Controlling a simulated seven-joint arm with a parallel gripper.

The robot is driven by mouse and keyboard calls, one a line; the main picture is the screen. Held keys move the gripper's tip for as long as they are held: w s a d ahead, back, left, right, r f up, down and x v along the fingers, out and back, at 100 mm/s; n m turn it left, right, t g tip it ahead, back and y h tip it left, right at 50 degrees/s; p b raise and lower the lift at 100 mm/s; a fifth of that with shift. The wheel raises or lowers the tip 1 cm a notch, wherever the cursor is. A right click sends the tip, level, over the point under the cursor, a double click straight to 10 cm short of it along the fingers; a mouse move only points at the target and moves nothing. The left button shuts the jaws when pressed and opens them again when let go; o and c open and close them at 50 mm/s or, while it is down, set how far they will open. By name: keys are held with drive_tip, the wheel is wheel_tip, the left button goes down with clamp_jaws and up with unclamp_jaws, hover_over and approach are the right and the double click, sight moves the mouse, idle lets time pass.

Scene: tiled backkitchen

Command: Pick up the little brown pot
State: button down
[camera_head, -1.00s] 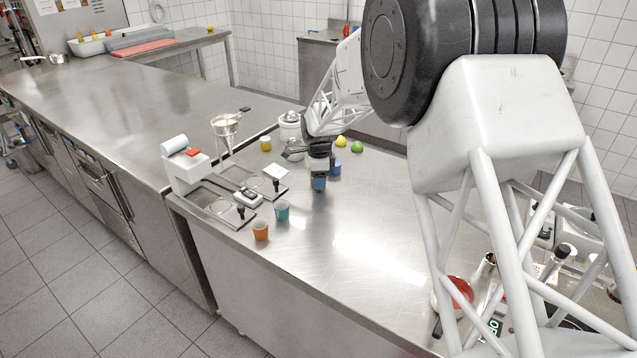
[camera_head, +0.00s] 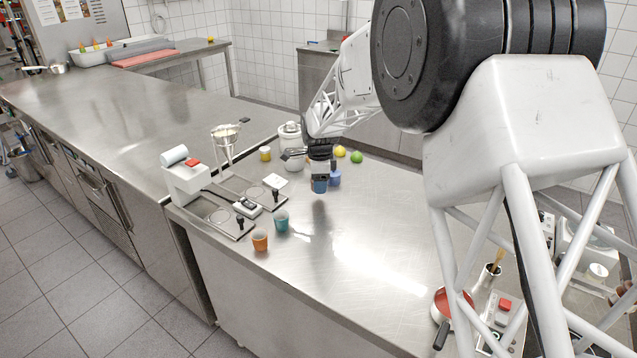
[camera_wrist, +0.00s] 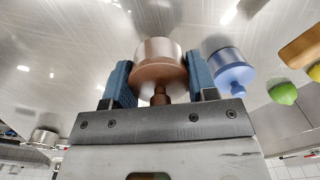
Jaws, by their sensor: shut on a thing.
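The little brown pot (camera_wrist: 160,70) is copper-brown with a narrow neck or knob. In the wrist view it sits between the two blue finger pads of my gripper (camera_wrist: 159,82), which is shut on it. In the head view my gripper (camera_head: 319,185) points down over the steel counter, and its fingers hide the pot. I cannot tell whether the pot touches the counter. A similar blue pot (camera_wrist: 229,72) stands close beside the right finger in the wrist view. It also shows in the head view (camera_head: 335,177), just right of my gripper.
Green (camera_head: 356,157) and yellow (camera_head: 340,151) fruits lie behind the blue pot. A white lidded jar (camera_head: 290,140) and a yellow cup (camera_head: 265,154) stand behind left. Teal (camera_head: 281,222) and orange (camera_head: 260,240) cups stand front left. The counter's middle (camera_head: 350,240) is clear.

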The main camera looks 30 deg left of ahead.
drive_tip(key=s+d, duration=0.3)
drive_tip(key=s+d+r, duration=0.1)
drive_tip(key=s+d, duration=0.2)
drive_tip(key=d, duration=0.1)
drive_tip(key=s+d, duration=0.3)
drive_tip(key=s, duration=0.1)
drive_tip(key=shift+s+d+r, duration=0.1)
drive_tip(key=shift+d+r, duration=0.05)
drive_tip(key=shift+r, duration=0.05)
